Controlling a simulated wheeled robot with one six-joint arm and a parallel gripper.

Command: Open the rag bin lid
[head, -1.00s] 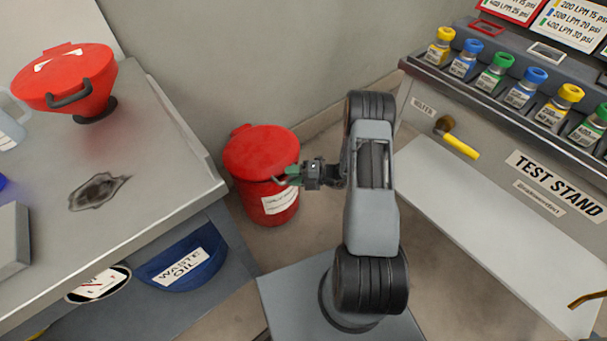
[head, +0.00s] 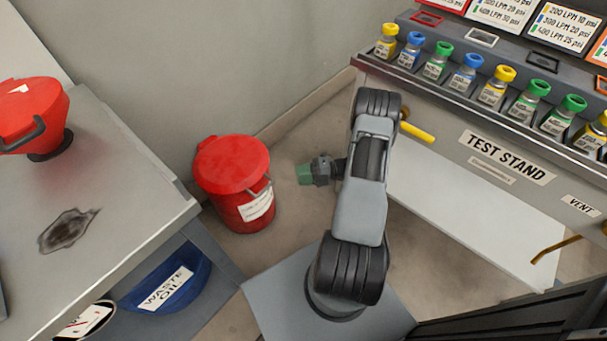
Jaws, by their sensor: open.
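The red rag bin (head: 240,208) stands on the floor in the corner between the workbench and the test stand. Its red lid (head: 232,164) lies flat on top and looks closed. A thin grey handle (head: 259,186) shows at the lid's right front edge, above a white label. My gripper (head: 303,174), with green fingers, is to the right of the bin, apart from the lid and handle. It is open with nothing seen in it; the gap between the fingers is hard to see from this angle.
The workbench (head: 130,200) at left holds a red lidded container (head: 30,115) and a dark stain. A blue waste oil bin (head: 170,285) sits below it. The test stand (head: 480,125) at right carries several capped bottles. Floor between bin and my arm is clear.

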